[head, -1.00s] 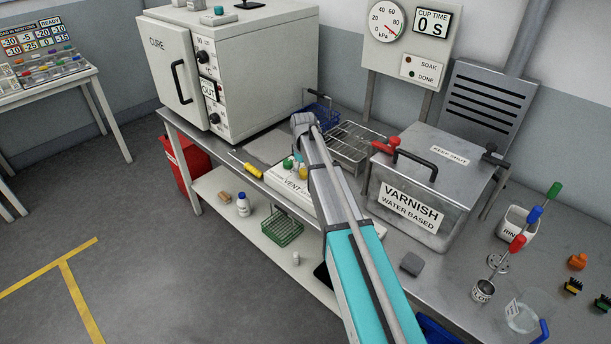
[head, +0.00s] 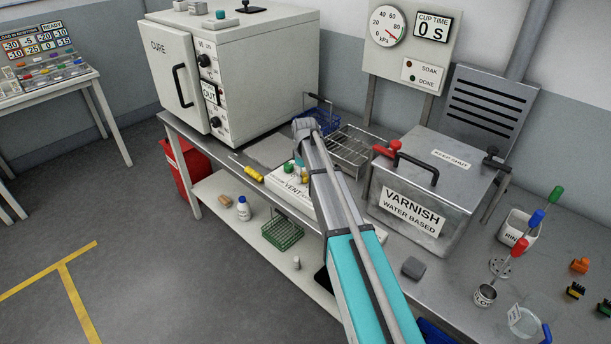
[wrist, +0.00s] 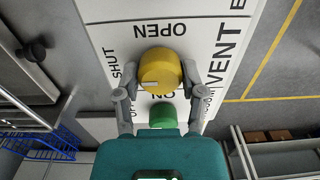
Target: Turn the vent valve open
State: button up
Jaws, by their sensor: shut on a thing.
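The vent valve is a yellow round knob (wrist: 160,70) on a white panel (wrist: 105,12) in the wrist view. OPEN is printed above it, SHUT to its left and VENT to its right. A pale mark shows on the knob's lower left side. My gripper (wrist: 160,76) is shut on the yellow knob, one finger on each side. A green knob (wrist: 162,114) sits just below it, between the fingers and partly hidden by my gripper's body. In the head view the vent panel (head: 283,184) lies on the bench; my arm and gripper partly hide it.
A yellow-handled screwdriver (head: 250,174) lies left of the panel. The CURE oven (head: 265,75) stands behind left. A wire rack (head: 350,150), a blue basket (head: 325,119) and the varnish tank (head: 395,190) stand behind and right.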

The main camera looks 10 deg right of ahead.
jog(key=shift+m, duration=0.5)
jog(key=m, duration=0.3)
jog(key=shift+m, duration=0.3)
jog(key=m, duration=0.4)
jog(key=shift+w+m, duration=0.1)
jog(key=shift+m, duration=0.2)
jog(key=m, duration=0.8)
jog(key=shift+m, duration=0.4)
